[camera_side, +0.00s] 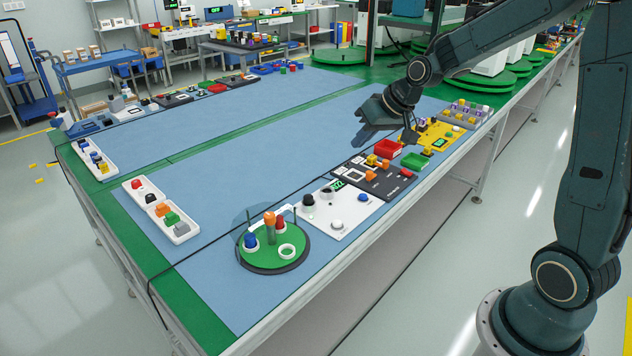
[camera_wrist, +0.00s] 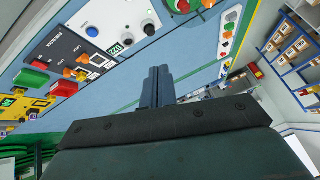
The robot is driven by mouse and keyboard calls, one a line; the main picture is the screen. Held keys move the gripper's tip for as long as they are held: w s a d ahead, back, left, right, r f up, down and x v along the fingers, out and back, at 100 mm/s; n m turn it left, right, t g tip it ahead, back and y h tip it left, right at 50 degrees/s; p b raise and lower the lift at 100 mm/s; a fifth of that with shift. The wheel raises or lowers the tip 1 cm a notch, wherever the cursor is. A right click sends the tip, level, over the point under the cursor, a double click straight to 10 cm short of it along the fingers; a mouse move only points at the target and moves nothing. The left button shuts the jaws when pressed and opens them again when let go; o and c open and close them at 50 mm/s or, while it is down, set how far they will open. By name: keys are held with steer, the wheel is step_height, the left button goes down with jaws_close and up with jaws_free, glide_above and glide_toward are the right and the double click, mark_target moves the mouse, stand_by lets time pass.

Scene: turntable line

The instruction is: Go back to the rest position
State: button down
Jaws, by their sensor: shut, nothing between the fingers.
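My gripper (camera_side: 366,134) hangs above the blue mat (camera_side: 262,135) near the middle of the table in the side view, clear of the panels. In the wrist view my gripper (camera_wrist: 158,74) shows its two dark fingers together, with nothing between them. The green turntable disc (camera_side: 265,262) is at the near end of the table, with a blue, an orange and a red piece and a white ring on it. In the wrist view the turntable (camera_wrist: 180,14) is partly cut off at the top edge.
A white panel (camera_side: 345,226), a black panel (camera_side: 398,186) and a yellow panel (camera_side: 440,133) line the right table edge. White trays (camera_side: 174,230) lie at the left. The middle of the mat is bare.

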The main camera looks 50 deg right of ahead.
steer(key=s+a+r+n, duration=0.1)
steer(key=s+a+r, duration=0.25)
steer(key=s, duration=0.25)
steer(key=s+a+r+n, duration=0.1)
steer(key=s+a+r, duration=0.25)
steer(key=s, duration=0.25)
steer(key=s+a+n+g+h, duration=0.1)
steer(key=s+a, duration=0.2)
steer(key=s, duration=1.1)
steer(key=shift+a+r, duration=0.3)
